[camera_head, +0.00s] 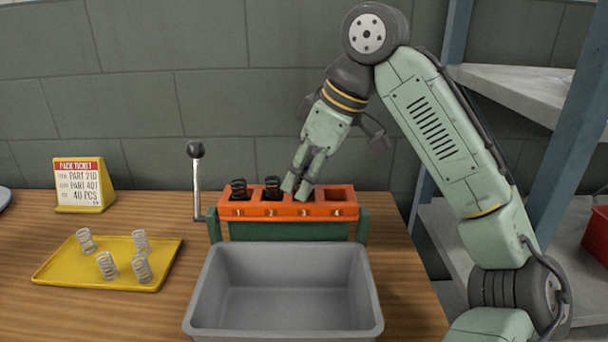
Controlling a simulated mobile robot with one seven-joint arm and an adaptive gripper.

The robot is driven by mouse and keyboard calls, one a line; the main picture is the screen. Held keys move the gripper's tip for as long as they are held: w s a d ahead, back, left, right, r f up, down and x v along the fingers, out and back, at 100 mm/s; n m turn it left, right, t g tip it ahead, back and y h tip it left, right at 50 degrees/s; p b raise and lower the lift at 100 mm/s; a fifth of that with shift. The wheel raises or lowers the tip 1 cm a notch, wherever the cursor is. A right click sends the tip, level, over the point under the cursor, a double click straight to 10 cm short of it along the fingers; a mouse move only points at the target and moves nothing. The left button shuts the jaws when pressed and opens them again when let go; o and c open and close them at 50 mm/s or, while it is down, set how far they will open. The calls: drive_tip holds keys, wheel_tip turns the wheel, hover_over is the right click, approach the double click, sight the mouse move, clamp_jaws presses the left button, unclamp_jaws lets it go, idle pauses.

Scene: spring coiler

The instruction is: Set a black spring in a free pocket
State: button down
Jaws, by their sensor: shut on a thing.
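An orange rack (290,211) with pockets numbered 1 to 4 stands on a green frame. A black spring (238,188) stands upright in pocket 1 and another black spring (272,188) stands in pocket 2. Pocket 4 (338,194) looks empty. My gripper (297,188) points down at pocket 3, just right of the second spring. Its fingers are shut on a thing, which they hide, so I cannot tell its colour. The inside of pocket 3 is also mostly hidden.
A grey bin (285,325) stands in front of the rack. A lever (197,180) rises at the rack's left. A yellow tray (70,270) with several silver springs lies at left, before a pack ticket stand (82,187). Shelving (510,85) stands at right.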

drive_tip(key=shift+s+f, duration=0.2)
drive_tip(key=shift+f, duration=0.5)
drive_tip(key=c, duration=1.6)
unclamp_jaws()
drive_tip(key=shift+a, duration=0.15)
drive_tip(key=o, duration=0.3)
drive_tip(key=shift+w+f, duration=0.1)
drive_tip(key=shift+w, duration=0.05)
drive_tip(key=shift+d+r, duration=0.25)
drive_tip(key=w+a+r+p+v, duration=0.1)
drive_tip(key=p+v, duration=0.5)
drive_tip(key=v, duration=1)
drive_tip(key=shift+a+r+p, duration=0.3)
drive_tip(key=shift+a+p, duration=0.05)
drive_tip(key=shift+a, duration=0.3)
